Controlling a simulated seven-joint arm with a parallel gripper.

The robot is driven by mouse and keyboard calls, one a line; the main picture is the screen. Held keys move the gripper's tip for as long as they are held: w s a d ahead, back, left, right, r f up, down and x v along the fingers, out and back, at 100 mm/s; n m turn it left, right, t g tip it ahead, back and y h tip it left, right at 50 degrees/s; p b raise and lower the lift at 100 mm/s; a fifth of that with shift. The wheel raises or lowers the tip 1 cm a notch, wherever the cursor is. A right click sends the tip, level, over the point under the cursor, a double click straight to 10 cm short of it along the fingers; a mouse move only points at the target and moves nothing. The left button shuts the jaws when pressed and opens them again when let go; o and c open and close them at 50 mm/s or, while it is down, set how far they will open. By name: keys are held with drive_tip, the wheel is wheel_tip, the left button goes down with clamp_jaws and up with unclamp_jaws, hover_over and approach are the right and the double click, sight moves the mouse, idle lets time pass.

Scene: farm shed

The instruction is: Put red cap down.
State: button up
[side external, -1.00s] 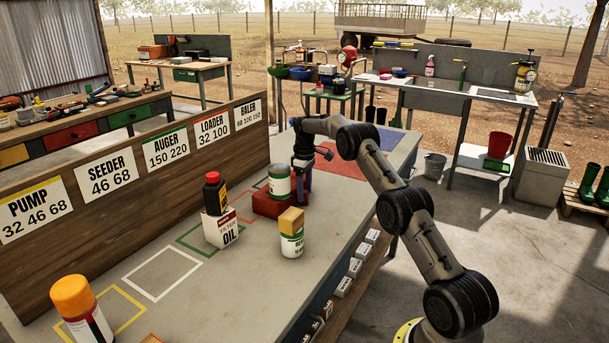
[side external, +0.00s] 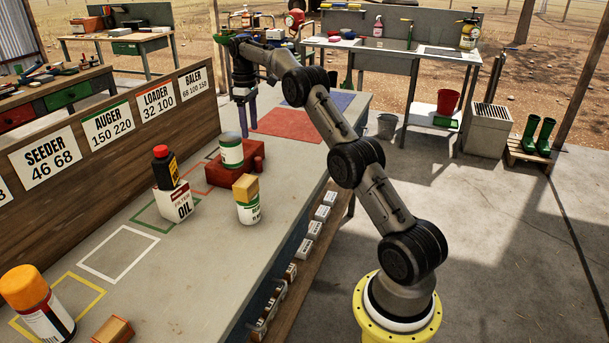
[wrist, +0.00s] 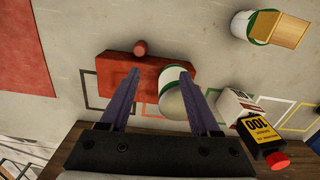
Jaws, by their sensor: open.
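A small dull-red cylinder (wrist: 139,48) stands at the edge of a red block (wrist: 116,75) in the wrist view; whether it is a loose cap or part of the block I cannot tell. The block also shows in the side view (side external: 222,178), with a white and green can (side external: 230,153) on top. A dark bottle (side external: 164,168) stands on or behind the oil box (side external: 174,203); its red cap (wrist: 277,160) shows in the wrist view.
An orange-capped bottle (side external: 40,305) is at the near left. A wooden backboard (side external: 110,150) runs along the bench. The red mat (side external: 288,124) and white outlined square (side external: 118,253) are clear.

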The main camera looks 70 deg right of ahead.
drive_tip(key=s+a+r, duration=0.4)
drive_tip(key=a, duration=0.5)
drive_tip(key=s+a+r+t, duration=0.1)
drive_tip(key=s+a+t, duration=0.1)
drive_tip(key=s+a, duration=1)
drive_tip(key=s+a+r+m+t, duration=0.1)
drive_tip(key=s+a+t, duration=0.2)
drive_tip(key=s+a, duration=0.8)
drive_tip(key=s, duration=0.6)
drive_tip(key=shift+a+r, duration=0.35)
drive_tip(key=shift+s+a+f+t, duration=0.1)
drive_tip(key=shift+s+t, duration=0.05)
drive_tip(key=shift+t, duration=0.15)
drive_tip(key=shift+c, duration=0.2)
drive_tip(key=shift+s+f, duration=0.1)
drive_tip(key=shift+s, duration=0.05)
drive_tip(key=shift+c, duration=0.9)
